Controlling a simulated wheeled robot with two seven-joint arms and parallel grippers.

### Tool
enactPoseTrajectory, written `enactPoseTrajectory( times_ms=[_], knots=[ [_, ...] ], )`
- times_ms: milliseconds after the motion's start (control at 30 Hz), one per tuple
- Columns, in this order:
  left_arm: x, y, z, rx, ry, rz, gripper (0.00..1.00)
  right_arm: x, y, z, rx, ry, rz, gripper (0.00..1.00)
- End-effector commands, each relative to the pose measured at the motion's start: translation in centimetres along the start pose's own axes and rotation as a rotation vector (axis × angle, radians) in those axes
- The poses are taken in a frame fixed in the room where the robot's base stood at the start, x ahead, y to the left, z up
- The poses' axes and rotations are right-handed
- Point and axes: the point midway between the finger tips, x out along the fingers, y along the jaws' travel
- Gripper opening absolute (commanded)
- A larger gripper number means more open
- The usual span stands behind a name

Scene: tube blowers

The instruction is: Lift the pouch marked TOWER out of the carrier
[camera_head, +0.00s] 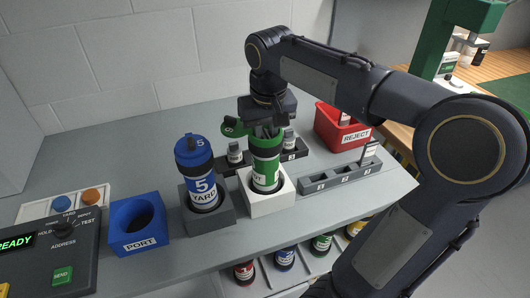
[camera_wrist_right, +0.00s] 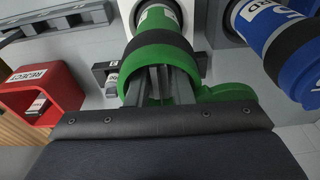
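The green carrier (camera_head: 265,168) stands upright in a white block holder (camera_head: 268,203), its round green lid (camera_head: 233,127) swung open to the left. My right gripper (camera_head: 267,130) points down at the carrier's mouth. In the right wrist view its grey fingers (camera_wrist_right: 158,85) reach into the mouth of the green carrier (camera_wrist_right: 160,45), with a narrow dark gap between them. What is between the fingertips is hidden. The pouch marked TOWER cannot be made out; the inside of the carrier is covered by the fingers. My left gripper is not in view.
A blue carrier (camera_head: 198,180) marked 5 YARD, lid closed, stands in a dark holder left of the green one. A blue PORT block (camera_head: 138,224), a control panel (camera_head: 45,262), a red REJECT bin (camera_head: 338,128) and a grey slotted rack (camera_head: 341,176) stand around it.

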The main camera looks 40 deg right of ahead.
Motion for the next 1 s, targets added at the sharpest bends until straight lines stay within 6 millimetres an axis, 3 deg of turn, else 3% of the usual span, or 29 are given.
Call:
enactPoseTrajectory(
  times_ms=[267,433,767,1000],
  knots=[
    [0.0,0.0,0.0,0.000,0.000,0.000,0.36,0.4,0.0,0.0,0.000,0.001,-0.001,0.20],
    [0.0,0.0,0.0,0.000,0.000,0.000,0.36,0.4,0.0,0.0,0.000,0.001,-0.001,0.00],
    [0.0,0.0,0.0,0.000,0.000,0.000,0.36,0.2,0.0,0.0,-0.001,0.002,-0.001,0.00],
    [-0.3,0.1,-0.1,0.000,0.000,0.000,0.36,-2.0,-0.1,-0.4,-0.001,0.005,-0.002,0.00]
  ],
)
